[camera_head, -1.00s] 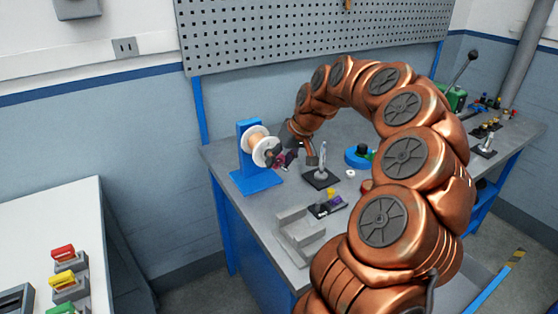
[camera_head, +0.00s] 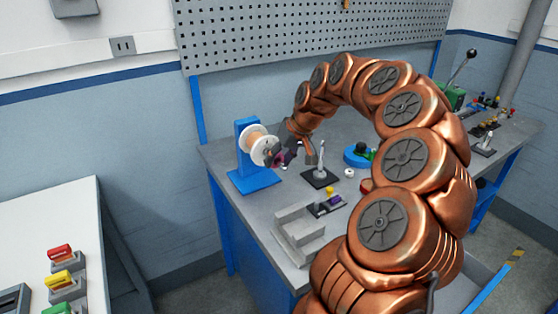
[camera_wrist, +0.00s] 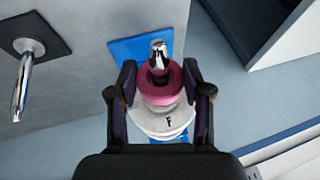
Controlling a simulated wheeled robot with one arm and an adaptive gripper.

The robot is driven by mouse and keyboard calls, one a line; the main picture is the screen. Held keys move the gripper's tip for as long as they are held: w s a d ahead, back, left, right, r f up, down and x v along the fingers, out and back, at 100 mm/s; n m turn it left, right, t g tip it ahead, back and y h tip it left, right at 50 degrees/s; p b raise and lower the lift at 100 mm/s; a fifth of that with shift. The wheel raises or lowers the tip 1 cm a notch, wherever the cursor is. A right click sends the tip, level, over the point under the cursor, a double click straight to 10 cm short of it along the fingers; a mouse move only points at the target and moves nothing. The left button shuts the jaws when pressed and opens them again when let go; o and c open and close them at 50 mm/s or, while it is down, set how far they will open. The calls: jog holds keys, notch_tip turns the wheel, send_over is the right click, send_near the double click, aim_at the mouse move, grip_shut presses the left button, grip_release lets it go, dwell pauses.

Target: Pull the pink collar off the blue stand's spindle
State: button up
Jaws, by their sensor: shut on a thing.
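The blue stand (camera_head: 243,138) stands at the left end of the workbench and carries a white-flanged copper spool (camera_head: 256,145). In the wrist view the pink collar (camera_wrist: 161,84) is around the shiny spindle (camera_wrist: 158,54), whose tip shows beyond it. The white flange (camera_wrist: 160,124) shows right behind the collar; I cannot tell whether they touch. My gripper (camera_wrist: 160,92) is shut on the collar, one dark finger on each side. In the head view my gripper (camera_head: 279,154) is at the spool's right side and mostly hides the collar.
A chrome post on a dark base (camera_head: 319,174) stands close to the right of my gripper. A grey stepped block (camera_head: 300,238) and a small dark tray (camera_head: 328,205) are nearer the front edge. A blue round piece (camera_head: 356,155) lies farther right. A pegboard (camera_head: 310,35) stands behind.

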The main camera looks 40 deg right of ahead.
aim_at(285, 166)
jog(key=shift+s+f, duration=0.1)
jog(key=shift+s, duration=0.1)
dwell(0.4)
jog(key=shift+s+a+b, duration=0.2)
jog(key=shift+s+b, duration=1.35)
jog(key=shift+b, duration=0.35)
jog(key=shift+s, duration=0.15)
jog(key=shift+s+a+b, duration=0.15)
jog(key=shift+s+b, duration=1.25)
jog(key=shift+s, duration=0.2)
jog(key=shift+s+b, duration=0.6)
jog(key=shift+s, duration=0.1)
jog(key=shift+s, duration=0.1)
